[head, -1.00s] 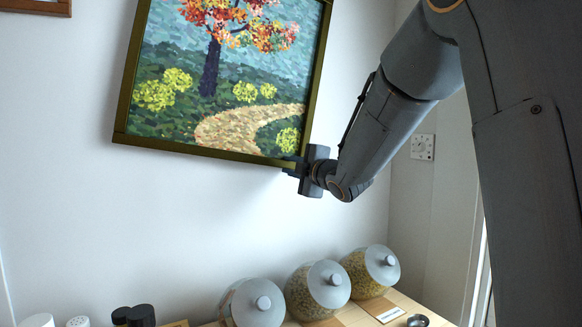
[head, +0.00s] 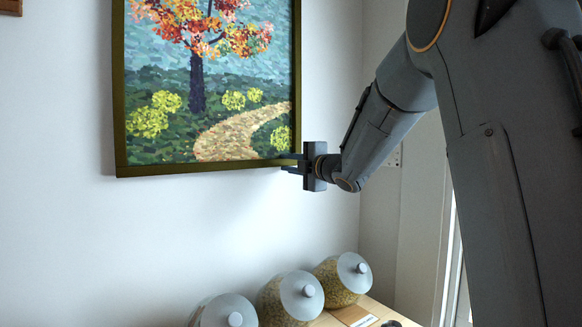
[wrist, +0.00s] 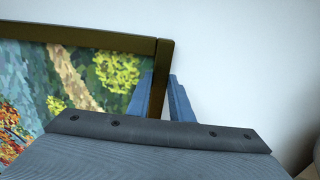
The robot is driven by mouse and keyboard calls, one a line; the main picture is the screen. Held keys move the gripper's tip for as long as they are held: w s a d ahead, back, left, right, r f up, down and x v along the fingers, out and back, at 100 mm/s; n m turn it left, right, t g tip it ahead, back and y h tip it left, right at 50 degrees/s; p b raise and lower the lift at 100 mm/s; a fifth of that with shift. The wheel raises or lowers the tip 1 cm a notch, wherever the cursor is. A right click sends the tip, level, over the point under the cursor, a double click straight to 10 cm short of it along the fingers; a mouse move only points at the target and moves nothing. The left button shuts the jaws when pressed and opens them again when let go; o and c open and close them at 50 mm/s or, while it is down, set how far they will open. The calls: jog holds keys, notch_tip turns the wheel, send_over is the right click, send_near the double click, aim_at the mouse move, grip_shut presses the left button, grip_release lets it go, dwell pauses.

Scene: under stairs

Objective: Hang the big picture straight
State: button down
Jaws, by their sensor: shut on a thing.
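The big picture (head: 196,95) hangs on the white wall, a tree painting in a dark olive-gold frame. Its top is cut off in the head view. Its sides look close to upright, and its bottom edge rises slightly to the right. My gripper (head: 289,163) is shut on the frame's lower right part, close to the corner. In the wrist view, the picture's frame (wrist: 158,75) passes between the two fingers of my gripper (wrist: 158,98), one over the painted side and one on the wall side.
A small frame's corner (head: 12,6) shows at top left. A wall switch (head: 394,157) is partly behind my arm. The wall below the picture is bare.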

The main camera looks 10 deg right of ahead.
jog(key=c, duration=1.6)
grip_release()
jog(key=shift+s, duration=0.1)
jog(key=b+v, duration=0.2)
jog(key=v, duration=0.5)
jog(key=shift+s+d, duration=0.1)
jog(key=shift+s, duration=0.25)
